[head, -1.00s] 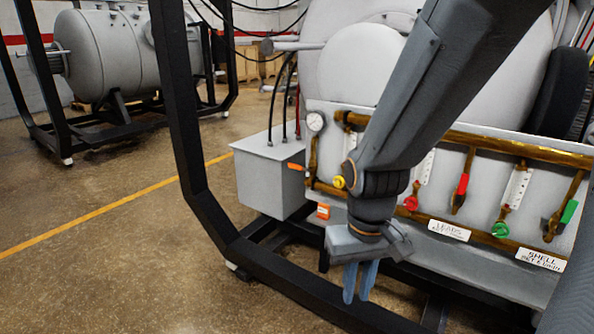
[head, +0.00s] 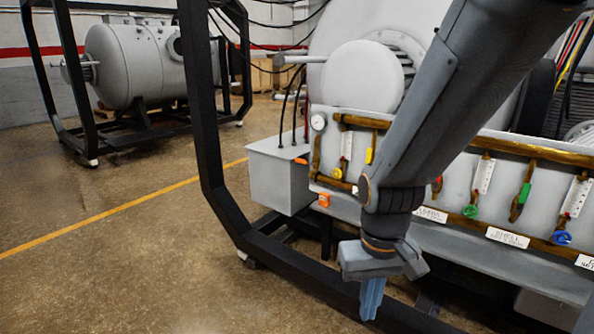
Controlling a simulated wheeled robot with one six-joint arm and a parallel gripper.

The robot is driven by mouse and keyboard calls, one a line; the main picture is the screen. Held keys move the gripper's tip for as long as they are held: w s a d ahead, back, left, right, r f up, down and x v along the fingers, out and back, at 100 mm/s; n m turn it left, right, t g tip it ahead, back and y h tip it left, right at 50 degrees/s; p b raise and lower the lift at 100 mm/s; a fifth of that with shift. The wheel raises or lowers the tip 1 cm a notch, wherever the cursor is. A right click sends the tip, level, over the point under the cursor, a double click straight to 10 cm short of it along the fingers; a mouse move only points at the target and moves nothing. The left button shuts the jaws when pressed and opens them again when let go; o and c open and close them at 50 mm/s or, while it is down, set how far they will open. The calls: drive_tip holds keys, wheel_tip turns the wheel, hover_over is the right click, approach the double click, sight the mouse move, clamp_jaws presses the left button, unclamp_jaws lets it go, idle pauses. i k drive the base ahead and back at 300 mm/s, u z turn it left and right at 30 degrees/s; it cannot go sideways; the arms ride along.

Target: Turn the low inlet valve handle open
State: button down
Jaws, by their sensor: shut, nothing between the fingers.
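A small orange lever handle (head: 301,161) sticks out at the left end of the brass pipework, over the grey box; it may be the low inlet valve handle, but no label on it can be read. An orange block (head: 324,200) sits lower, at the panel's bottom left. My gripper (head: 372,300) points down, in front of the black frame's lower rail in the picture, below and right of both orange parts. Its blue fingers are shut together and empty, apart from any handle. My arm hides part of the panel's middle.
The panel carries yellow (head: 370,155), green (head: 525,192) and blue (head: 561,238) valve handles and a round gauge (head: 318,121). A black frame post (head: 203,130) and a grey box (head: 277,180) stand at left. The floor (head: 110,260) at left is clear.

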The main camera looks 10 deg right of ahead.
sight(298, 161)
drive_tip(key=u, duration=0.5)
drive_tip(key=i, duration=1.75)
drive_tip(key=z, duration=0.25)
